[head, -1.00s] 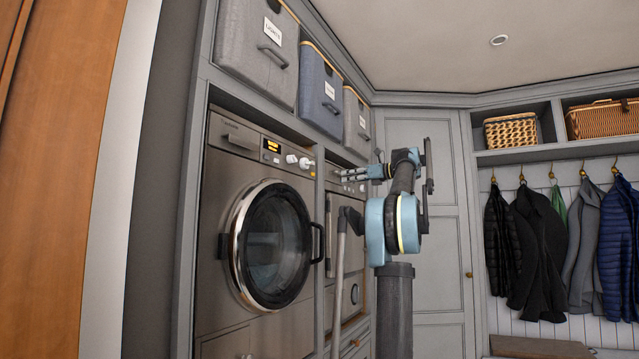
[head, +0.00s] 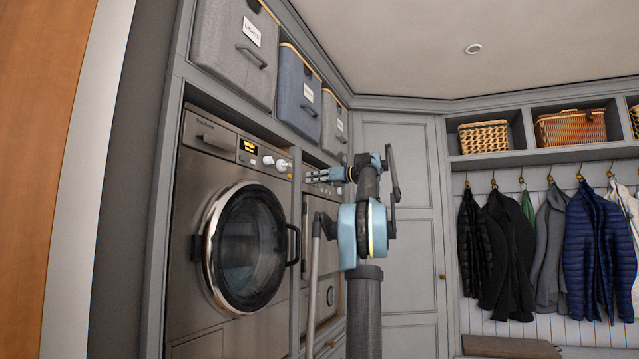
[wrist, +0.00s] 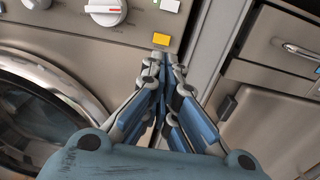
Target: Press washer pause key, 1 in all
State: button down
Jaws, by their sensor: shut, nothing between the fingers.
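The washer (head: 190,265) stands at the left in the head view, its round door shut. Its control panel has a lit amber display (head: 249,146) and white knobs (head: 283,164). In the wrist view a white knob (wrist: 105,9), a yellow key (wrist: 161,40) and a white key (wrist: 170,5) show on the panel. No marking tells which is the pause key. My gripper (head: 308,177) is shut and empty, right of the panel's right end. In the wrist view its fingertips (wrist: 165,60) appear just below the yellow key; contact cannot be told.
A second appliance (head: 325,215) stands right of the washer, behind my arm. Fabric bins (head: 298,100) sit on the shelf above. Coats (head: 505,245) hang at the right, under baskets (head: 570,128). The washer's door handle (head: 293,245) sticks out below the panel.

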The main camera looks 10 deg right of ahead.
aim_at(289, 180)
jog(key=x, duration=0.7)
jog(key=shift+w+a, duration=0.1)
jog(key=shift+a, duration=0.1)
jog(key=shift+w+a, duration=0.1)
jog(key=shift+w+a+r, duration=0.1)
jog(key=shift+w+a, duration=0.2)
jog(key=shift+a, duration=0.15)
jog(key=shift+s+d, duration=0.15)
jog(key=shift+d, duration=0.05)
jog(key=v, duration=1.3)
jog(key=shift+d, duration=0.35)
jog(key=shift+s, duration=0.15)
